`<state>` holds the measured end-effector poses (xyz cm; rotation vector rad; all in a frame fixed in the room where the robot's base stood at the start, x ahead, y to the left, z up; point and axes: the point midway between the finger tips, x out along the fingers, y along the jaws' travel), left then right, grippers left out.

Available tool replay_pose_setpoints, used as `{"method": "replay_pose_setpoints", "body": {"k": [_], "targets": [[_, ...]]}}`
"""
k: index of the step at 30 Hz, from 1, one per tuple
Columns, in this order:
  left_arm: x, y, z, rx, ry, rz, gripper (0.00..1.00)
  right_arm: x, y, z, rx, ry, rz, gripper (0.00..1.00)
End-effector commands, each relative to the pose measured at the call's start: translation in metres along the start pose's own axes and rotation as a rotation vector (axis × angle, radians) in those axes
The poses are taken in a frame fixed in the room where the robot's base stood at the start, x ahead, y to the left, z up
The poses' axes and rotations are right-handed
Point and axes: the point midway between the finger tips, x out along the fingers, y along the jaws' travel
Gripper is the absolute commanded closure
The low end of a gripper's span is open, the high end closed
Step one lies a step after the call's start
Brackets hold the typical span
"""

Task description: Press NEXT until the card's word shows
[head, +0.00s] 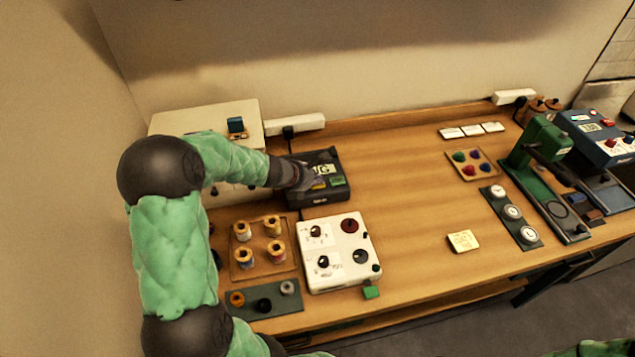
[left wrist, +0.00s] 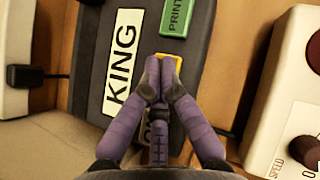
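The dark label device (head: 318,193) stands at the back left of the table. In the left wrist view its white display (left wrist: 122,62) reads KING. A green button marked PRINT (left wrist: 176,15) and a yellow button (left wrist: 178,62) sit beside the display. My left gripper (left wrist: 158,78) is shut and empty, its fingertips over the yellow button and partly hiding it. I cannot tell whether they press it. In the head view my left gripper (head: 305,178) covers part of the display. A pale yellow card (head: 463,240) lies on the table; its word is too small to read. My right gripper is out of view.
A white machine with knobs (head: 338,275) stands in front of the device, and a tray of thread spools (head: 262,262) is at its left. A green press (head: 540,150) stands at the right. The table's middle is mostly clear.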

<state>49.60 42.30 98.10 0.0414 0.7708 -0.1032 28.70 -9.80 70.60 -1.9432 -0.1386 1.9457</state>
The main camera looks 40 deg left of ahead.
Motion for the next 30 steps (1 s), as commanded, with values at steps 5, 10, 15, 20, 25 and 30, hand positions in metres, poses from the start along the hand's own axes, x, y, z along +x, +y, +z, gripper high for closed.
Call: {"method": "replay_pose_setpoints", "body": {"k": [5,10,15,20,25,30], "targets": [[-0.008,0.0,0.008,0.0,0.0,0.0,1.0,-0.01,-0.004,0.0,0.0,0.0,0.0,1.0],[-0.008,0.0,0.009,0.0,0.0,0.0,1.0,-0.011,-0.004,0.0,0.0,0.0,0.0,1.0],[-0.008,0.0,0.008,0.0,0.0,0.0,1.0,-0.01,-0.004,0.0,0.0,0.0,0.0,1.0],[-0.012,0.0,0.012,0.0,0.0,0.0,1.0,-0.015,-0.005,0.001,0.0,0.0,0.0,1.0],[-0.022,0.0,0.023,0.0,-0.001,0.0,1.0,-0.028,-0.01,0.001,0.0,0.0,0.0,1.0],[-0.032,0.0,0.033,0.001,0.0,0.0,1.0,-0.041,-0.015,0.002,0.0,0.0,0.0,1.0]]}}
